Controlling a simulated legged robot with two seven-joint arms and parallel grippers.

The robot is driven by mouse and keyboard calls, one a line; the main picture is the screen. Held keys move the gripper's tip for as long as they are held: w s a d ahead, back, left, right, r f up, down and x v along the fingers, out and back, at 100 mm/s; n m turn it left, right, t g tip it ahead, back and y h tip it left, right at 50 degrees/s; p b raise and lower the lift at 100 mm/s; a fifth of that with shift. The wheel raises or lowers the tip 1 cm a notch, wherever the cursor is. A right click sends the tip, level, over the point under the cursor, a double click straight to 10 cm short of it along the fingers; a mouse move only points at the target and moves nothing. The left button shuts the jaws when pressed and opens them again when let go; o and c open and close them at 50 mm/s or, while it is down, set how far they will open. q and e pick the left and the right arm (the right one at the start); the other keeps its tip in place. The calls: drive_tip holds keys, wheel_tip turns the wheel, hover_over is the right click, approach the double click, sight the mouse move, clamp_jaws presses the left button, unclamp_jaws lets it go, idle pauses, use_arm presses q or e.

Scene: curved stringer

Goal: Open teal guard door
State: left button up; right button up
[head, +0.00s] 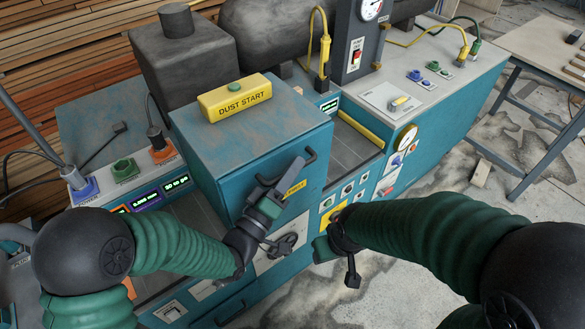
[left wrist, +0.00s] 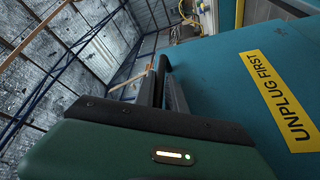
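The teal guard door (head: 305,179) is the front face of the box-shaped housing and looks closed. It has a dark handle (head: 311,153) near its upper right corner. My left gripper (head: 296,166) is at the door's front, its fingertips close to the handle. In the left wrist view its dark fingers (left wrist: 165,85) point along the teal door surface (left wrist: 225,75), near a yellow "UNPLUG FIRST" label (left wrist: 280,95). I cannot tell whether they grip the handle. My right gripper (head: 350,270) hangs in front of the control panel, apart from the door; its finger gap is unclear.
A yellow "DUST START" box (head: 235,97) sits on the housing. A black rotary knob (head: 283,245) is below the door.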

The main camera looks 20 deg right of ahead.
use_arm(q)
drive_tip(key=shift+d, duration=0.2)
clamp_jaws()
drive_tip(key=shift+s, duration=0.1)
drive_tip(key=shift+f, duration=0.15)
idle(0.6)
drive_tip(key=shift+f, duration=0.1)
